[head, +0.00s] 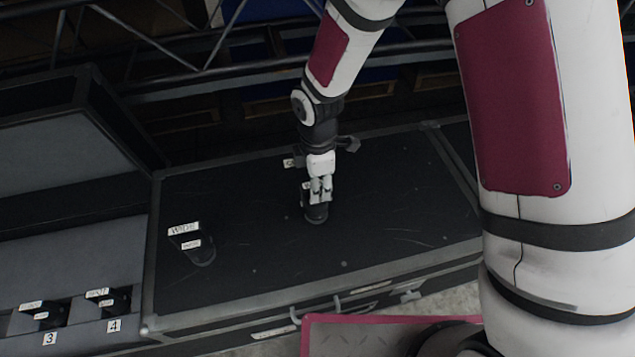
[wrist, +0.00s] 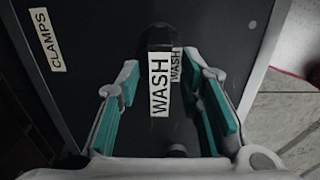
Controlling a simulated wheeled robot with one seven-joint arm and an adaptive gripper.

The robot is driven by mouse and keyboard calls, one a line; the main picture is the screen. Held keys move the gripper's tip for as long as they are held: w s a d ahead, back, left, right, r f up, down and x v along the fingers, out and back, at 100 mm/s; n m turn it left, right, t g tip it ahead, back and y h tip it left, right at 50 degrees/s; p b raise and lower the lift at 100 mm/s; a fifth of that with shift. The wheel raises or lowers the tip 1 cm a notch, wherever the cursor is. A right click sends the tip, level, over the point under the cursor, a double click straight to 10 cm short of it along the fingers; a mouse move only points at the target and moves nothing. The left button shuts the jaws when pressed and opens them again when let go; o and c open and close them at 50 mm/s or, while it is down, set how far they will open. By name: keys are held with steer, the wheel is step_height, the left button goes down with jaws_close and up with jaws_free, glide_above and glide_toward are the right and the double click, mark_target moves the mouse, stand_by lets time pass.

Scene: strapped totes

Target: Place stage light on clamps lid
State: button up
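A black stage light labelled WASH (wrist: 160,85) stands on the black lid of a case (head: 250,255). A label reading CLAMPS (wrist: 51,40) is on that lid, at the upper left of the wrist view. The light also shows in the head view (head: 316,214), partly hidden by my gripper. My gripper (head: 320,195) is low over the lid, with its teal-padded fingers (wrist: 163,85) on either side of the light. The fingers are apart, and dark gaps show between them and the light.
A second black light labelled WIDE (head: 200,250) stands on the lid's left part. An open case (head: 100,250) at the left holds lights in slots marked 3 and 4. Metal truss (head: 230,45) runs behind. The lid's right part is clear.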

step_height(320, 180, up, 8)
steer(key=shift+p, duration=0.6)
stand_by(0.4)
